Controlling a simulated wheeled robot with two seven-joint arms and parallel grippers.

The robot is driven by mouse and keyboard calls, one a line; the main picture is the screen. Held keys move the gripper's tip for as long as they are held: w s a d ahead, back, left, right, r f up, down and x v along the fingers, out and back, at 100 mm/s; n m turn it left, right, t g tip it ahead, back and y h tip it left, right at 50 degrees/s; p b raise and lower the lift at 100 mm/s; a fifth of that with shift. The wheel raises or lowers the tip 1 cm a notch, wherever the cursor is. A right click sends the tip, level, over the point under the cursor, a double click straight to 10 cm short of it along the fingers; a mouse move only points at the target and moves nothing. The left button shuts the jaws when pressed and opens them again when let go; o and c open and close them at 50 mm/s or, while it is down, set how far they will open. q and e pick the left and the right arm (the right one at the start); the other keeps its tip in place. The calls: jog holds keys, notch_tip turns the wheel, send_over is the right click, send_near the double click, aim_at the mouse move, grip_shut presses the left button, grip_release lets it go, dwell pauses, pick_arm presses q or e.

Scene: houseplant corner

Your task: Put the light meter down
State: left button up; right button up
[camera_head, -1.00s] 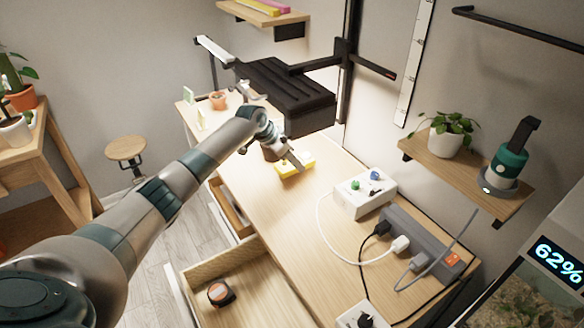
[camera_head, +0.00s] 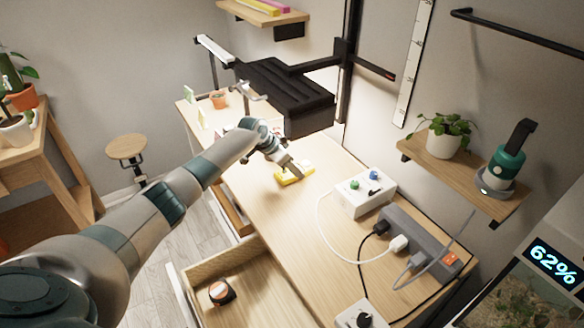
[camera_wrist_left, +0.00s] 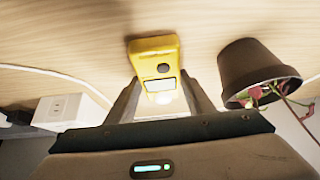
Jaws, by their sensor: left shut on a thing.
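The yellow light meter (camera_wrist_left: 155,58) shows in the left wrist view between the fingers of my left gripper (camera_wrist_left: 163,95), which is shut on its near end. In the head view the light meter (camera_head: 296,174) is low over or on the wooden bench (camera_head: 275,215); I cannot tell whether it touches the bench top. My left gripper (camera_head: 292,172) reaches it from the left, below the dark lamp panel, and covers part of it. My right gripper is not in view.
A dark pot (camera_wrist_left: 255,70) with a plant lies close to the right finger in the wrist view. A white control box (camera_head: 364,195) and a grey power strip (camera_head: 420,240) with cables stand to the right. An open drawer (camera_head: 250,285) holds a tape measure (camera_head: 222,292).

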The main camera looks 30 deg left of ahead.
pick_arm(q)
jog(key=o, duration=1.2)
jog(key=shift+c, duration=0.2)
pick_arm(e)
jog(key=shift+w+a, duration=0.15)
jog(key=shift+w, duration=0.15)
pick_arm(q)
jog(key=shift+s+a+r, duration=0.1)
jog(key=shift+r, duration=0.1)
jog(key=shift+s+r, duration=0.15)
jog(key=shift+r, duration=0.1)
jog(key=b+v, duration=0.1)
jog(key=v, duration=1)
jog(key=shift+b, duration=0.35)
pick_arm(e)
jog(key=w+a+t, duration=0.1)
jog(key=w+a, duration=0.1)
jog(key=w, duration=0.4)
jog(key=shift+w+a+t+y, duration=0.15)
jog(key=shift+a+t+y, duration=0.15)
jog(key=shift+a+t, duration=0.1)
